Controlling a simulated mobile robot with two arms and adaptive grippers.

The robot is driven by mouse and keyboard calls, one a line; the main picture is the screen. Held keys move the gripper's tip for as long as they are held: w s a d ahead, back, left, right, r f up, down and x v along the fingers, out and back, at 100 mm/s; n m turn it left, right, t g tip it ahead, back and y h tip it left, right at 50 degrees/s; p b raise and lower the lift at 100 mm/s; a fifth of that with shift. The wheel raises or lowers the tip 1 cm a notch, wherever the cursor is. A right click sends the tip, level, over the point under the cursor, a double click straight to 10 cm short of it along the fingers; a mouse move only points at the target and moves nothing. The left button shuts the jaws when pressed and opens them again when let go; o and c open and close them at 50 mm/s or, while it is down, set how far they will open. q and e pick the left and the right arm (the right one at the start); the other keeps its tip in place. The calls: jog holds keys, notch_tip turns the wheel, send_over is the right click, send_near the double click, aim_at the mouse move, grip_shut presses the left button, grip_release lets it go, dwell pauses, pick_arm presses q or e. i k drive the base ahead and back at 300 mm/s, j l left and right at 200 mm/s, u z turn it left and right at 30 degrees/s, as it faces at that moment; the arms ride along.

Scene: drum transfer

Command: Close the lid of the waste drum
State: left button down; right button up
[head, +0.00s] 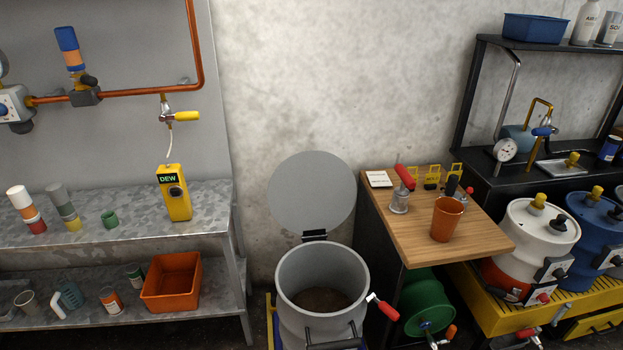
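The waste drum (292,268) is a light grey open drum on the floor at the lower middle of the head view. Its round grey lid (312,192) stands up behind the opening on a dark hinge (315,236), raised against the wall side. The drum is open, and a brownish content or floor (322,299) shows inside. A red-handled part (383,308) sticks out at the drum's right side. A dark bar crosses its front. Neither of my grippers shows in this view.
A wooden table (420,225) with an orange cup (447,219) stands close right of the drum. A metal shelf bench (120,207) with a yellow DEW meter (174,194) is to the left. A green drum (426,302) lies under the table. White and blue drums stand farther right.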

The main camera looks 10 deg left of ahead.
aim_at(310, 193)
jog(key=i+j+z, duration=0.15)
jog(key=j+z, duration=0.3)
jog(key=i+j+z, duration=0.1)
jog(key=j+z, duration=0.15)
jog(key=z, duration=0.2)
jog(key=j+z, duration=0.45)
jog(key=l, duration=0.1)
